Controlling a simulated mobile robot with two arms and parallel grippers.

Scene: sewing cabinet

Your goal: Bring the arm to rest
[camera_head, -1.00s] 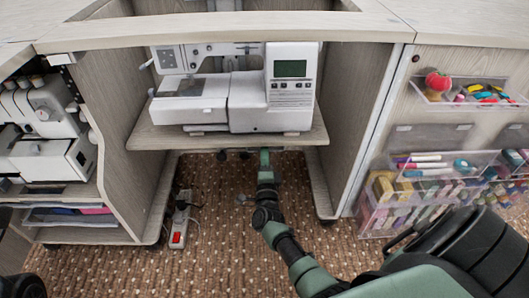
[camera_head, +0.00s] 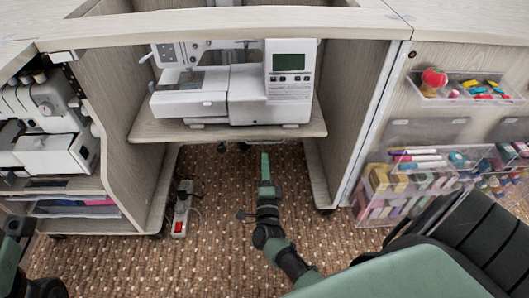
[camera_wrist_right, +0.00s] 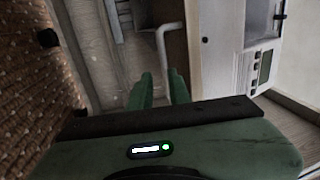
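My right arm reaches forward from the lower right in the head view. Its green gripper (camera_head: 265,165) is over the carpet in front of the sewing cabinet's knee space, below the machine shelf. In the right wrist view the two green fingers (camera_wrist_right: 160,88) stand a little apart with nothing between them. The white sewing machine (camera_head: 240,92) sits on its shelf (camera_head: 225,133), apart from the gripper. Part of my left arm shows at the lower left edge; its gripper is out of the picture.
A power strip (camera_head: 181,214) with cords lies on the carpet (camera_head: 215,250) left of the gripper. A serger (camera_head: 45,135) stands in the left bay. Clear bins of supplies (camera_head: 408,178) hang on the right door. Carpet around the gripper is open.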

